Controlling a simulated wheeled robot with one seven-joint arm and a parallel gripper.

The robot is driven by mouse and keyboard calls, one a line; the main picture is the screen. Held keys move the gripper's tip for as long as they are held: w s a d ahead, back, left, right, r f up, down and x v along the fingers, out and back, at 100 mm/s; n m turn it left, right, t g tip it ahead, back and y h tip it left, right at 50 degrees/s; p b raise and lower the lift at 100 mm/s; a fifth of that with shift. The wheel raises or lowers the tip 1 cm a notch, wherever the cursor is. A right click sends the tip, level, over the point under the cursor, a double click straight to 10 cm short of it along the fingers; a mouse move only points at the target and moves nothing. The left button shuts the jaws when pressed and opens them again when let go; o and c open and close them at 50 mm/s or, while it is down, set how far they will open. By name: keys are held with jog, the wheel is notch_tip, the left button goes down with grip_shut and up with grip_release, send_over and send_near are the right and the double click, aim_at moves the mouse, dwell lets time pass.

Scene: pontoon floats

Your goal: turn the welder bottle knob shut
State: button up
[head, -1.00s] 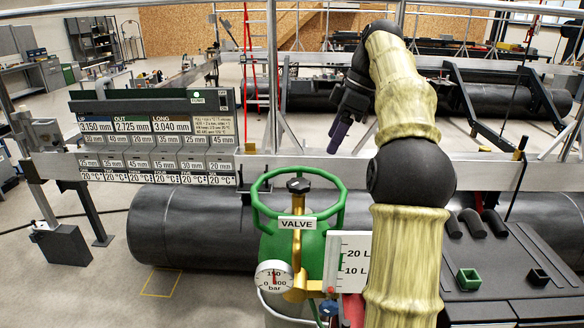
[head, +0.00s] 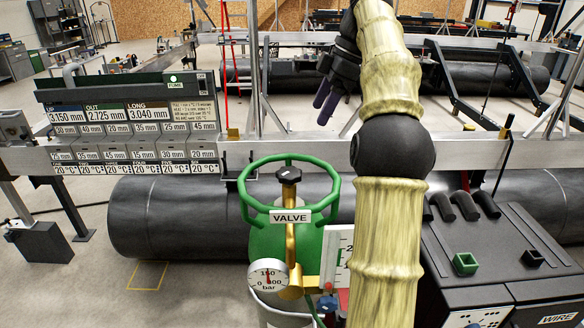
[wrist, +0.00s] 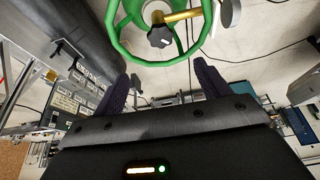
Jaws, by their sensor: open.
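The welder bottle (head: 285,243) is green and stands upright in front of a large black pipe, with a green ring guard (head: 246,203) around its top. Its black knob (head: 289,174) sits on a brass valve stem inside the ring, above a "VALVE" label. The knob also shows in the wrist view (wrist: 160,36), with a white mark on it, beyond my fingers. My gripper (head: 327,104) is open and empty, above and behind the bottle in the head view. In the wrist view its two dark fingers (wrist: 163,85) are spread apart, short of the ring and not touching the knob.
A pressure gauge (head: 268,275) and a litre scale board (head: 337,250) sit on the bottle's front. The black pipe (head: 170,217) and a grey rail (head: 285,151) lie behind. A black cabinet (head: 490,245) with small boxes stands at right.

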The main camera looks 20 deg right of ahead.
aim_at(291, 172)
jog(key=b+x, duration=0.2)
jog(key=x, duration=1.4)
jog(key=shift+a+f, duration=0.15)
jog(key=shift+f, duration=0.2)
jog(key=c, duration=1)
